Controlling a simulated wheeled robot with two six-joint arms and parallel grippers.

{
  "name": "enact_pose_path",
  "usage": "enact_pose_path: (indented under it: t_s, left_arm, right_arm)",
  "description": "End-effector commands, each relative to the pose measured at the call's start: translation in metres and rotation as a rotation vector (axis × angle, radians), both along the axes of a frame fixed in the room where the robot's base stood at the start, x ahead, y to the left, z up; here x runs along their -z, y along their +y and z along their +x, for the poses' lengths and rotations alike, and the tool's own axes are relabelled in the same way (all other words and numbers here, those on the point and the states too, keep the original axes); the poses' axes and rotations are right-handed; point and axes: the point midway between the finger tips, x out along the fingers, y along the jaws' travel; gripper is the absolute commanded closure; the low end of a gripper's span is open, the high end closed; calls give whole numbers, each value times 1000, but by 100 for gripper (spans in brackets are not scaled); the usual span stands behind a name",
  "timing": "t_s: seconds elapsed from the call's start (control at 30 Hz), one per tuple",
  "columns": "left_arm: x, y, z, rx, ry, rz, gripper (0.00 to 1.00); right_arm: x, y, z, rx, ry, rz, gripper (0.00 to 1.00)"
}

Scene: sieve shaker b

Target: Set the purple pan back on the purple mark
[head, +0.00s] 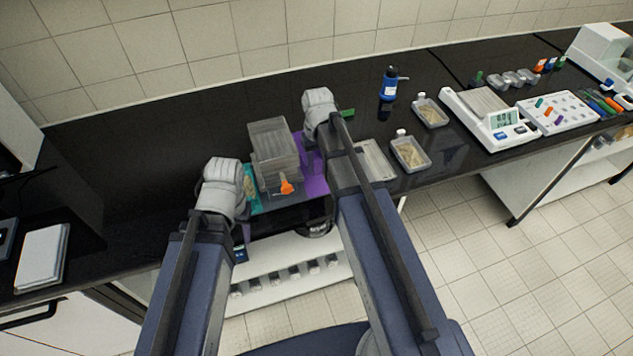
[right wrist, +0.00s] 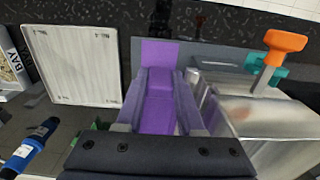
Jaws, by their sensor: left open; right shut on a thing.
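In the right wrist view, my right gripper (right wrist: 158,105) is shut on a purple piece (right wrist: 158,88), which fills the gap between its fingers and looks like part of the purple pan. A flat purple square (right wrist: 158,52) shows just beyond the fingertips, apparently the purple mark. In the head view, purple surfaces (head: 314,166) show below my right wrist; pan and mark cannot be told apart there. My right fingertips are hidden in that view. My left gripper (head: 237,187) is open, left of the sieve stack (head: 272,145); its fingertips are mostly hidden.
A metal box with an orange knob (right wrist: 285,45) stands close right of my right gripper. A pale square tray (right wrist: 72,65) lies to its left, beside a blue tube (right wrist: 35,145). A blue bottle (head: 390,82), sample trays (head: 410,153) and a scale (head: 490,118) stand further right.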

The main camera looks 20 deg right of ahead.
Motion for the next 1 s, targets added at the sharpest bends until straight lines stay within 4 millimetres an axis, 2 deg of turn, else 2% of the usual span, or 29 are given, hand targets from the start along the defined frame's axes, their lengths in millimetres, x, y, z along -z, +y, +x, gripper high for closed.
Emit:
enact_pose_path:
  t_s: [0.03, 0.33, 0.63, 1.0]
  left_arm:
    - [14, 0, 0, 1, 0, 0, 50]
    - [19, 0, 0, 0, 0, 0, 50]
    - [53, 0, 0, -2, 0, 0, 50]
    - [54, 0, 0, -2, 0, 0, 50]
  right_arm:
    - [14, 0, 0, 0, 0, 0, 100]
    - [19, 0, 0, 0, 0, 0, 100]
    - [53, 0, 0, 0, 0, 0, 100]
    - [54, 0, 0, 0, 0, 0, 100]
